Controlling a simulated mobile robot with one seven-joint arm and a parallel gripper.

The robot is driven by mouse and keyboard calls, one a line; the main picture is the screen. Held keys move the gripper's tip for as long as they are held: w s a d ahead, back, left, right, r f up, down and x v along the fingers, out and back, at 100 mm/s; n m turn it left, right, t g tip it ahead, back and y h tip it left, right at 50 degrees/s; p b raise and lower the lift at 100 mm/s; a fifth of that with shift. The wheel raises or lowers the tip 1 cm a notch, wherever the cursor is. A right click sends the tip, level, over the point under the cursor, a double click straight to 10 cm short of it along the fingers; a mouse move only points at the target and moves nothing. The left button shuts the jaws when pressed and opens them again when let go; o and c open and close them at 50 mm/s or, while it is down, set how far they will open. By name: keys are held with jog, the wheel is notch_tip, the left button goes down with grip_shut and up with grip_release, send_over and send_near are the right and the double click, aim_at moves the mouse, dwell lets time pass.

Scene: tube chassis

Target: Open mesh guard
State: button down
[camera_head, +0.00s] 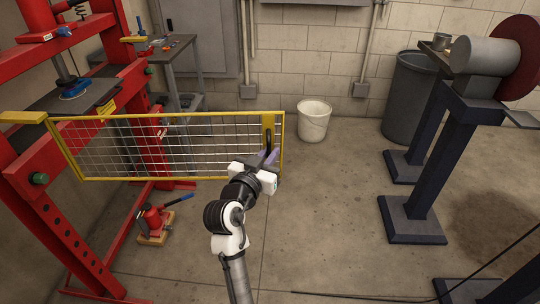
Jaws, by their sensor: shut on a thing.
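The mesh guard (180,114) is a wire panel in a yellow frame. Its left end meets the red press frame (45,180) at a yellow bracket, and its right end stands out over the floor. A black handle (268,134) sits on a yellow plate near the guard's right edge. My gripper (268,157) is at the lower part of this handle and is shut on it. The fingertips are small in view, and my wrist hides part of the guard's lower right corner.
A red bottle jack (152,218) stands on the floor below the guard. A white bucket (313,121) and a grey bin (408,98) are by the back wall. A grinder stand (430,160) is at right. The floor between is clear.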

jog(key=shift+s, duration=0.1)
dwell(0.3)
jog(key=c, duration=1.6)
grip_release()
jog(key=shift+c, duration=0.2)
jog(key=v, duration=1.3)
jog(key=shift+s+a, duration=0.15)
jog(key=shift+s, duration=0.2)
